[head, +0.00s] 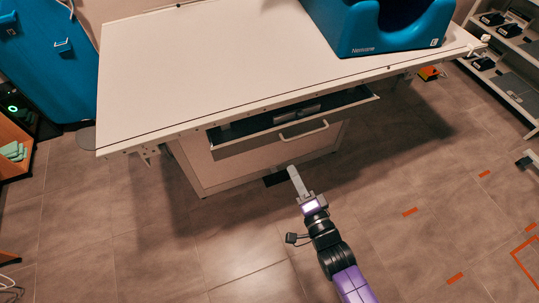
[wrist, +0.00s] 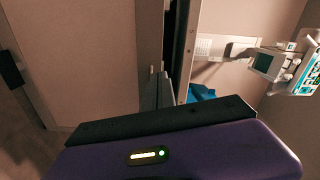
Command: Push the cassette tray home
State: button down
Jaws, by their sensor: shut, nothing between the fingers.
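The cassette tray (head: 255,140) is a drawer under the white table in the head view. It stands out past the table's front edge, with dark contents showing inside. A pale bar handle (head: 304,132) is on its front. My gripper (head: 292,171) is shut and empty, in front of the tray and just below the handle in the picture. It appears apart from the tray. In the wrist view my shut fingers (wrist: 164,90) point forward beside a dark upright gap. I cannot tell the tray clearly there.
The white table (head: 200,65) carries a blue Nemiane head support (head: 385,30). Its base cabinet (head: 260,170) stands below. A shelf rack (head: 505,60) is at right. A monitor (wrist: 268,62) shows in the wrist view.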

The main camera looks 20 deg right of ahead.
jog(key=s+f+m, duration=0.1)
jog(key=f, duration=0.1)
jog(key=m, duration=0.2)
send_near(271, 136)
jog(key=w, duration=0.6)
jog(key=shift+w+r, duration=0.15)
jog(key=shift+w, duration=0.25)
jog(key=shift+w, duration=0.1)
